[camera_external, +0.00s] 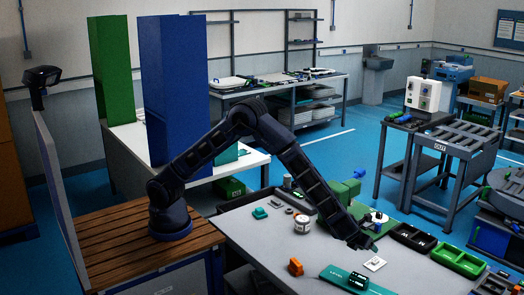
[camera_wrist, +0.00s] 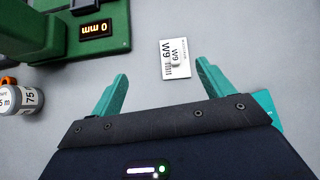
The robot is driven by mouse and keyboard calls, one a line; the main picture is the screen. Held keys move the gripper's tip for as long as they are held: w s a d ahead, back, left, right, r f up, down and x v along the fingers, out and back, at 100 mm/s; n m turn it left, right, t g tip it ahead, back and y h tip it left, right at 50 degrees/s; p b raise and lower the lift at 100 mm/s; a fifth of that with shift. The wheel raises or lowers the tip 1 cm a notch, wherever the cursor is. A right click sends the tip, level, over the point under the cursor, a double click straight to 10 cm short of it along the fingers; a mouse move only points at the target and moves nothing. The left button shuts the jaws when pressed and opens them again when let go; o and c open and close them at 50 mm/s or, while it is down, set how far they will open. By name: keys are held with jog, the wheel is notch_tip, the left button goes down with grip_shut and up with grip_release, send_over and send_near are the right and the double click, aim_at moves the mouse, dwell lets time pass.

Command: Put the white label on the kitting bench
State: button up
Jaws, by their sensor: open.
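The white label (camera_external: 375,263) is a small flat card lying on the grey bench top (camera_external: 255,240), close to my gripper. In the wrist view the label (camera_wrist: 177,58) shows black print reading "W9" and a barcode. It lies just beyond the fingertips, between their lines. My gripper (camera_wrist: 162,72) has two teal fingers spread apart with nothing between them. In the external view my gripper (camera_external: 369,247) is low over the bench, just behind the label. I cannot tell which of the benches in view is the kitting bench.
A teal level mat (camera_external: 340,278), an orange block (camera_external: 296,267) and black and green trays (camera_external: 412,237) are nearby. Another bench (camera_external: 300,90) stands at the back.

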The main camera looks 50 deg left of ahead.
aim_at(376, 260)
jog(key=shift+m, duration=0.5)
jog(key=w+f, duration=0.2)
jog(key=f, duration=0.1)
jog(key=w+d+f, duration=0.1)
jog(key=w+f, duration=0.1)
jog(key=f, duration=0.1)
jog(key=w+d+f, duration=0.1)
jog(key=w+f, duration=0.1)
jog(key=f, duration=0.1)
jog(key=shift+w+d+f, duration=0.2)
jog(key=shift+d+f, duration=0.05)
jog(key=shift+f, duration=0.1)
jog(key=c, duration=1.1)
jog(key=shift+r, duration=0.1)
notch_tip(376, 260, up, 20)
jog(key=shift+f, duration=0.1)
